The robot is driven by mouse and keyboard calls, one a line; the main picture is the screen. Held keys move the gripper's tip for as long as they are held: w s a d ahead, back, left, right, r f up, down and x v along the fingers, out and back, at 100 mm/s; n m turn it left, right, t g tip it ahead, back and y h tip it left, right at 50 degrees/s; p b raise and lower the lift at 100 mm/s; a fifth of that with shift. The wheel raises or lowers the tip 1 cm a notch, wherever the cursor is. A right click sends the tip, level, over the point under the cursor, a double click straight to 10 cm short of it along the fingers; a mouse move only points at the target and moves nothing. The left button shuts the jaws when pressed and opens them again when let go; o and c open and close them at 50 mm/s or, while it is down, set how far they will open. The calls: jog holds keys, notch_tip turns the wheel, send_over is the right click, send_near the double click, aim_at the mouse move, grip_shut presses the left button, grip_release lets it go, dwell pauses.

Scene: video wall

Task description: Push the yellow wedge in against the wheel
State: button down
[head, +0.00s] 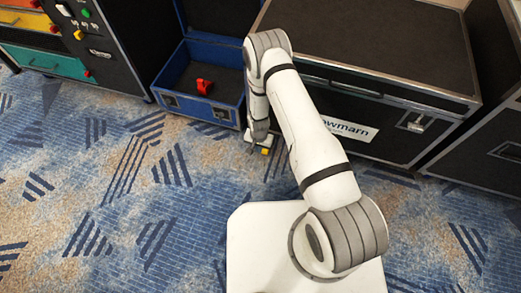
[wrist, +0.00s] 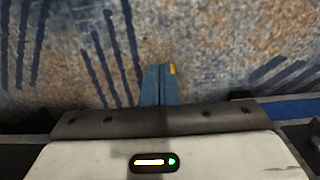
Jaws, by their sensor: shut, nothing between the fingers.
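The yellow wedge (head: 265,151) shows as a small yellow patch on the carpet, close in front of the large black case. I cannot tell whether the fingers touch the wedge. The wheel cannot be made out in either view, and my arm covers part of the case's lower edge.
The large black case (head: 430,75) with a white label stands behind my arm. An open blue case (head: 237,118) holding a red object (head: 204,86) is to its left. A black rack with coloured drawers (head: 62,65) stands at the far left. Patterned carpet (head: 120,200) in front is clear.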

jog(key=f, duration=0.6)
jog(key=f+b, duration=0.1)
jog(key=f, duration=0.2)
jog(key=shift+s+d+f, duration=0.15)
jog(key=shift+s+d, duration=0.05)
jog(key=shift+s, duration=0.05)
jog(key=w, duration=0.1)
jog(key=w+d+b, duration=0.1)
jog(key=w, duration=0.1)
jog(key=shift+f, duration=0.1)
jog(key=shift+w+d, duration=0.15)
jog(key=shift+w, duration=0.25)
